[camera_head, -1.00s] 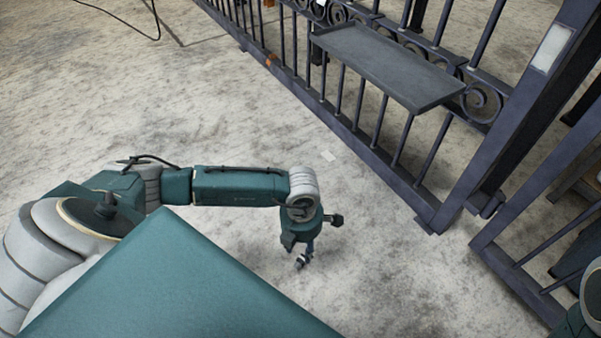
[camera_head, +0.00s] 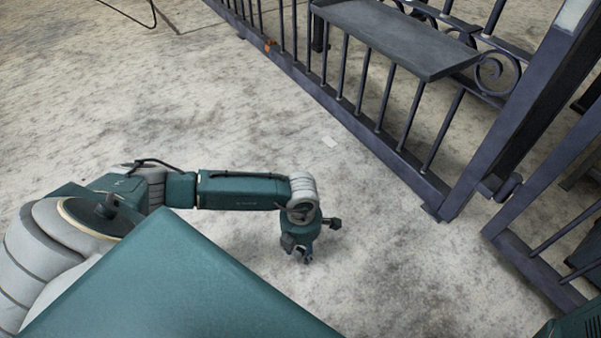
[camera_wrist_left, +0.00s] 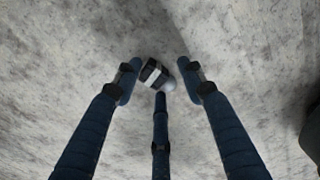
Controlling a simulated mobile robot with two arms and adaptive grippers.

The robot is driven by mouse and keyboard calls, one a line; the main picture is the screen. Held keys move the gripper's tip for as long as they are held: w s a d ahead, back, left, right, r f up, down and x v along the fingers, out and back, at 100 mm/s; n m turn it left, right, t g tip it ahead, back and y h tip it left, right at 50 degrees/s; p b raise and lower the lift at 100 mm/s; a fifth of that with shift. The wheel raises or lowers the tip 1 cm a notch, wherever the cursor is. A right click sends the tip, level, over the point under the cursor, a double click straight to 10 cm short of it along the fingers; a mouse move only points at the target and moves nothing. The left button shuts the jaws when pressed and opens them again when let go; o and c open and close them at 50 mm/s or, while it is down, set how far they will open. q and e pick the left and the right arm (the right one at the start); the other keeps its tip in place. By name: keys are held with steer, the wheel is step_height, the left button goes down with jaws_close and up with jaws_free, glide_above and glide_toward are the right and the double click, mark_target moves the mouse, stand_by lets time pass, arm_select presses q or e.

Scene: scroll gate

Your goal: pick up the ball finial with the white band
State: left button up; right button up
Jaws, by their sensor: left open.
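The ball finial (camera_wrist_left: 155,73) shows in the left wrist view as a small dark piece with a white band and a rounded grey end. It lies tilted in the picture between my open fingertips, over the grey floor. I cannot tell the height gap between it and the fingers. My left gripper (camera_wrist_left: 158,80) has its fingers spread to the left and right of the finial, with the middle finger's tip just below it in the picture. In the head view the left gripper (camera_head: 298,252) points down near the floor, and the finial cannot be made out there. My right gripper is not in view.
A dark iron gate (camera_head: 400,160) with bars and scrolls runs from top left to the right, carrying a flat grey shelf (camera_head: 395,38). A second gate section (camera_head: 530,270) stands at the right. A small pale patch (camera_head: 329,142) marks the floor. The floor around the gripper is clear.

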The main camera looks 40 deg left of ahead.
arm_select(q)
steer(key=shift+r, duration=0.1)
steer(key=shift+c, duration=0.2)
jaws_close()
